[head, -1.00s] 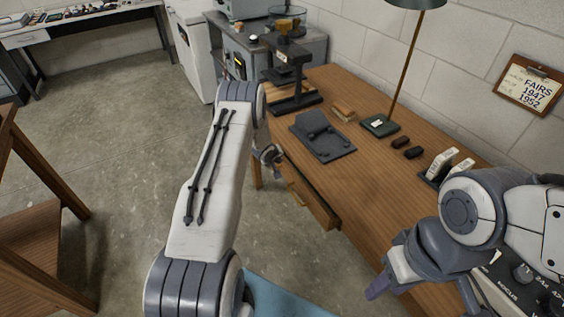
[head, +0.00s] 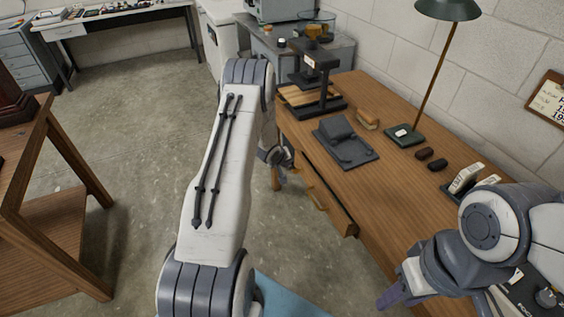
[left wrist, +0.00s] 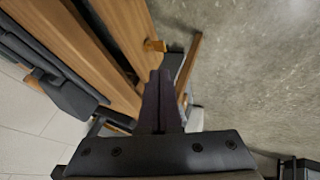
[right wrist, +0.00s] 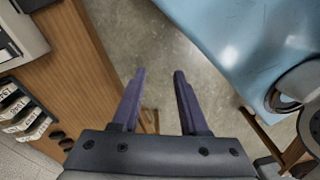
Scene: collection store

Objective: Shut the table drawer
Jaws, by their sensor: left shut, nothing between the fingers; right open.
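The wooden desk (head: 385,195) has a drawer (head: 332,212) standing partly out of its front, with a small brass handle (head: 319,198). In the left wrist view the drawer front (left wrist: 122,38) and its handle (left wrist: 155,45) lie just ahead of the fingers. My left gripper (head: 277,172) is beside the desk front, near the drawer's far end. Its fingers (left wrist: 160,78) are shut and empty; I cannot tell whether they touch the drawer. My right gripper (head: 387,300) is open and empty near the desk's front edge; its spread fingers show in the right wrist view (right wrist: 159,74).
A wooden table (head: 45,190) stands at left. Open concrete floor (head: 140,150) lies between it and the desk.

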